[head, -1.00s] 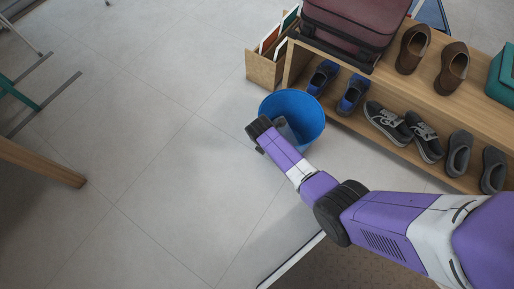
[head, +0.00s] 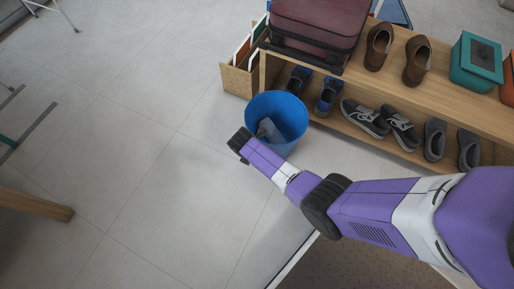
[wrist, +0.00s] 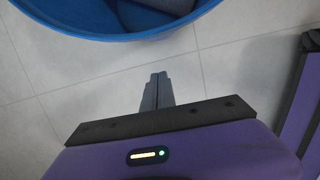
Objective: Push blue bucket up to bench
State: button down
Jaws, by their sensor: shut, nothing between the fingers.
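The blue bucket (head: 290,140) stands upright on the floor just in front of the left part of the wooden bench (head: 455,108). A pale grey item and some dark contents show inside it. In the head view my gripper (head: 238,142) is at the bucket's near left side, low beside its wall. In the wrist view my gripper (wrist: 157,90) is shut and empty, its fingers pointing toward the bucket's rim (wrist: 130,36), with floor visible between them. I cannot tell whether the bucket touches the bench; a small gap seems to show.
Blue shoes (head: 328,95) and other pairs sit on the bench's lower shelf. A maroon suitcase (head: 315,25) and brown shoes are on top. A wooden box (head: 237,80) stands at the bench's left end.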

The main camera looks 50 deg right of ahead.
jog(key=p+v, duration=0.4)
jog(key=v, duration=0.5)
jog(key=shift+r+p, duration=0.3)
jog(key=shift+r, duration=0.05)
jog(key=shift+w+d, duration=0.1)
jog(key=shift+d, duration=0.05)
